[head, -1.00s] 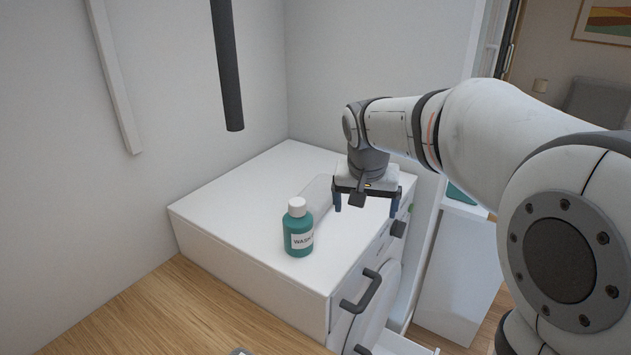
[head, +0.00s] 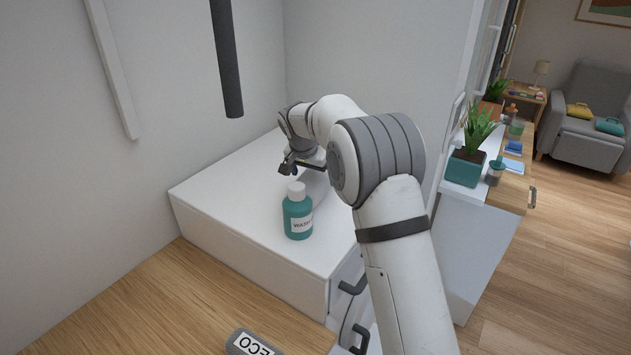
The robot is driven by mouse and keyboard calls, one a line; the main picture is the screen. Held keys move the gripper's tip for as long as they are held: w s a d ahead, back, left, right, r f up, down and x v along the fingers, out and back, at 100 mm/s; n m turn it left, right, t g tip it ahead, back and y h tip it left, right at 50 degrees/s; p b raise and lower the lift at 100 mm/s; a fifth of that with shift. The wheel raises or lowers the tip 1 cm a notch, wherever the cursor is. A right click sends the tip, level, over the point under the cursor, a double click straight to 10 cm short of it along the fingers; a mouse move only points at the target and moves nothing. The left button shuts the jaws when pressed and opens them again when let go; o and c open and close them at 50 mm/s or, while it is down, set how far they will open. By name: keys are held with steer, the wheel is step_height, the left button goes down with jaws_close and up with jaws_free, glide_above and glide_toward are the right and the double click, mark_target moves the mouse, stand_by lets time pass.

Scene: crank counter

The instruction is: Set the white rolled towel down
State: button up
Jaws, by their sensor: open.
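The white rolled towel (head: 318,186) lies on the white top of the appliance (head: 233,213), just behind and right of the green bottle. Only part of it shows, between the bottle and my arm, and it is hard to tell from the white top. My gripper (head: 295,168) is over the back part of the top, close to the towel's far end. It is open. The arm hides its right side, so I cannot tell whether it touches the towel.
A green wash bottle (head: 298,216) with a white cap stands upright in front of my gripper. A dark vertical bar (head: 227,60) hangs at the upper left. A grey item labelled ECO (head: 252,343) lies on the wooden counter (head: 185,300). The appliance top is clear at left.

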steer(key=p+x, duration=0.1)
steer(key=x, duration=0.3)
steer(key=shift+d, duration=0.15)
steer(key=shift+c, duration=0.3)
steer(key=c, duration=1.1)
steer(key=shift+c, duration=0.2)
